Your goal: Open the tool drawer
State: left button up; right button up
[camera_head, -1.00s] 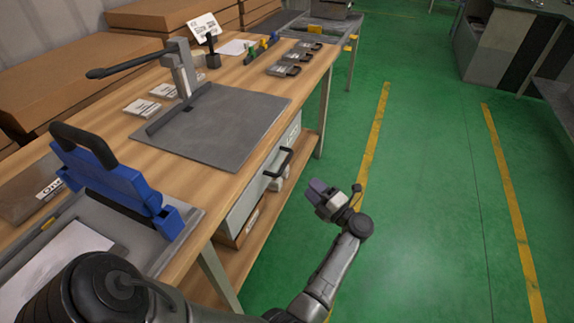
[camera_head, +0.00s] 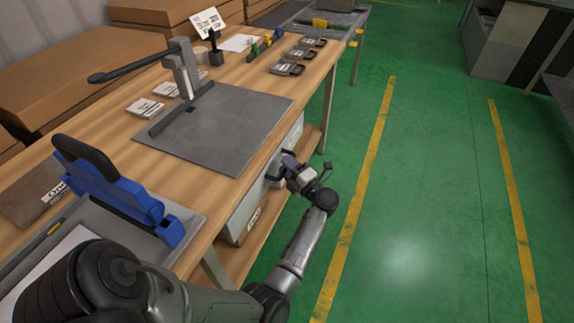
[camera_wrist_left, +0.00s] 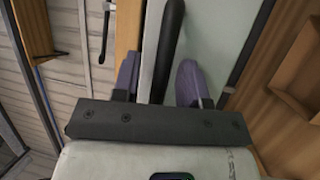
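The tool drawer (camera_head: 245,210) is a pale grey box under the workbench top and looks closed in the head view. Its black bar handle (camera_wrist_left: 169,40) runs up the left wrist view across the pale drawer front (camera_wrist_left: 222,30). My left gripper (camera_head: 289,161) is at the drawer front and partly hides the handle in the head view. In the left wrist view its two purple fingers (camera_wrist_left: 158,78) are apart, one on each side of the handle, with gaps visible. My right gripper is not in view.
The wooden workbench (camera_head: 100,119) carries a grey mat (camera_head: 222,130) with a lever tool, a blue device (camera_head: 115,195) and several small items. A wooden lower shelf (camera_head: 262,222) lies beneath the drawer. The green floor (camera_head: 420,200) to the right is clear.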

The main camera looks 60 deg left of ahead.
pick_arm(q)
grip_shut()
dwell(0.3)
dwell(0.3)
